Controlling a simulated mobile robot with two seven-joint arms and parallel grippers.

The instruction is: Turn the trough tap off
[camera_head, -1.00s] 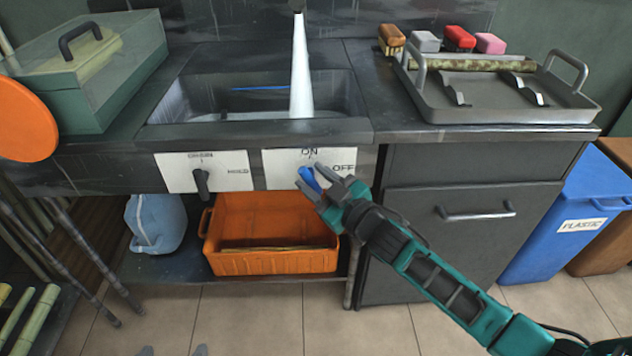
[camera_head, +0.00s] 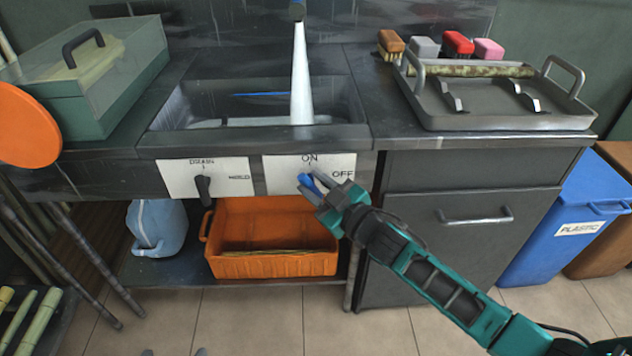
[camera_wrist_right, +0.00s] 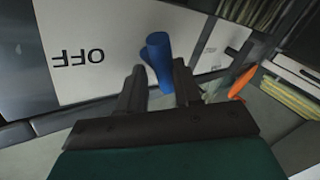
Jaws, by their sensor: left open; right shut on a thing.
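The blue tap handle (camera_head: 306,181) is on a white panel (camera_head: 283,165) on the sink front, with ON above it and OFF to its right. Its visible end points up and left. My right gripper (camera_head: 321,186) is shut on the handle and hides part of it. In the right wrist view the blue handle (camera_wrist_right: 159,58) stands between the two fingers (camera_wrist_right: 157,82). A white stream of water (camera_head: 301,75) runs from the spout (camera_head: 297,12) into the trough (camera_head: 215,100). Only the grey fingertips of my open left gripper (camera_head: 174,352) show at the bottom edge.
A black knob (camera_head: 203,188) on a second white panel is left of the tap. An orange crate (camera_head: 270,265) and a blue jug (camera_head: 157,225) stand below. A grey tray (camera_head: 505,118) and several brushes (camera_head: 458,43) lie on the right counter.

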